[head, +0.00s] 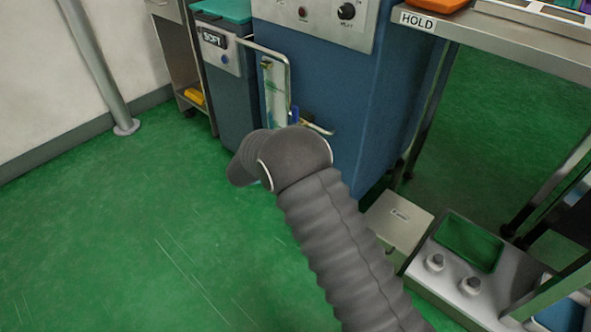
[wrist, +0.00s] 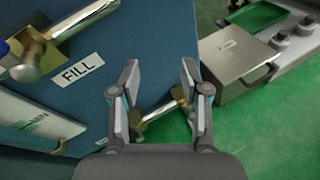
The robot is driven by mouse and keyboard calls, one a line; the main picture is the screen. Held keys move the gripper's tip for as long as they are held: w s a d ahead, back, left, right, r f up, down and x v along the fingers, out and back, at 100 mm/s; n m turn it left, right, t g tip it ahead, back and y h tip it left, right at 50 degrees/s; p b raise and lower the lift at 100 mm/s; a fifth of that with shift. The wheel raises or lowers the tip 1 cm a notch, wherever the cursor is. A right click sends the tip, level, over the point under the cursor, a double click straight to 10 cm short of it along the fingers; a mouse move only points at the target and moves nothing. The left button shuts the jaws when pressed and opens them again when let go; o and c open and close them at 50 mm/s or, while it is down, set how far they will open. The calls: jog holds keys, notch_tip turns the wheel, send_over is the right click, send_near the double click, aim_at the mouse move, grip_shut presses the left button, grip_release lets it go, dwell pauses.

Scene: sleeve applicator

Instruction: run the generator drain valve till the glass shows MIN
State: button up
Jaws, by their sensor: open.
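The blue generator cabinet (head: 340,95) stands in the middle of the head view. Its upright sight glass (head: 268,85) is on the front, and the liquid level is not readable there. In the wrist view, a white plate with small green marks (wrist: 38,122) lies at the left edge, too slanted to read surely. A brass valve (wrist: 152,112), probably the drain, shows low on the cabinet between the fingers of my gripper (wrist: 160,75). My gripper is open and empty; contact with the valve cannot be told. In the head view my arm hides the gripper.
A second brass valve (wrist: 40,48) beside the FILL label (wrist: 82,69) is at upper left of the wrist view. A grey box (head: 398,220) and a tray unit (head: 470,243) stand right of my arm. Green floor (head: 120,240) is clear at left.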

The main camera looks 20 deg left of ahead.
jog(key=s+a+f+n+t+y, duration=0.2)
jog(key=a+f+n+t, duration=0.1)
jog(key=a+f, duration=0.35)
jog(key=s+a+f+n+t+y, duration=0.1)
jog(key=s+a+f+n+t, duration=0.2)
jog(key=a+f, duration=0.35)
jog(key=shift+n+g, duration=0.3)
jog(key=shift+n, duration=0.1)
jog(key=x, duration=1.3)
jog(key=shift+w+d+f, duration=0.15)
jog(key=shift+w, duration=0.15)
grip_shut()
